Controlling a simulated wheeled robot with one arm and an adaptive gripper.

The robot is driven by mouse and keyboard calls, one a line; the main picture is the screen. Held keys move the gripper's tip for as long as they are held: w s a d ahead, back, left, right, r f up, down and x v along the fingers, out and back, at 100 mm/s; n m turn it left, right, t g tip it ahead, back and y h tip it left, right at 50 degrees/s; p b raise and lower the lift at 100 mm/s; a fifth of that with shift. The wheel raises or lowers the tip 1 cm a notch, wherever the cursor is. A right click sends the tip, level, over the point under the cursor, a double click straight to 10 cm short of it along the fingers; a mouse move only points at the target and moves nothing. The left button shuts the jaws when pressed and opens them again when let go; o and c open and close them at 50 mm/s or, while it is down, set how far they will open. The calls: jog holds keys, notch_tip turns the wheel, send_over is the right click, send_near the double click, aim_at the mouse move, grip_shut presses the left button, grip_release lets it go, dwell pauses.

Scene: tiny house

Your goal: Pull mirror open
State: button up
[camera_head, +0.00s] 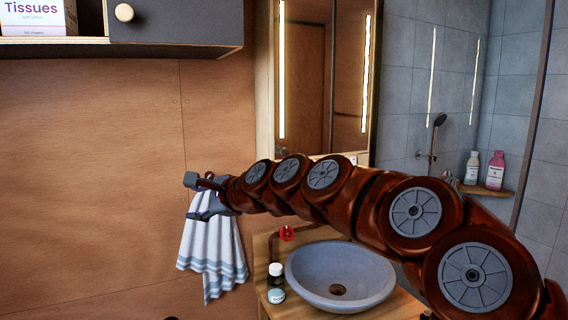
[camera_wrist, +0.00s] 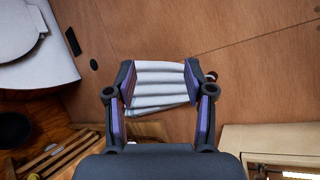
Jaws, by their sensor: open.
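The mirror (camera_head: 325,75) is a tall panel with a lit strip (camera_head: 282,70) near each side, on the wall above the basin in the head view. It looks shut. My gripper (camera_head: 192,198) is open, to the left of the mirror and below it, apart from it. The fingers point left, in front of a hanging white towel with blue-grey stripes. In the wrist view the towel (camera_wrist: 160,84) shows between and beyond the open fingers (camera_wrist: 160,72); I cannot tell whether they touch it.
A round grey basin (camera_head: 340,272) stands on a wooden counter with a small bottle (camera_head: 276,274) and a jar beside it. A dark cabinet (camera_head: 175,25) hangs at upper left. Two bottles stand on a shower shelf (camera_head: 487,189) at right.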

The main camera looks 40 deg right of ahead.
jog(key=d+r+m+t+h, duration=0.15)
jog(key=d+m, duration=0.25)
jog(key=d, duration=0.4)
jog(key=d+r+m+t+h, duration=0.1)
jog(key=d+r+m+h, duration=0.25)
jog(key=d, duration=0.45)
jog(key=m+h, duration=0.4)
jog(key=m, duration=0.3)
send_near(286, 151)
jog(key=x, duration=0.3)
jog(key=shift+t, duration=0.25)
jog(key=shift+x, duration=3.8)
jog(key=shift+f, duration=0.2)
grip_shut()
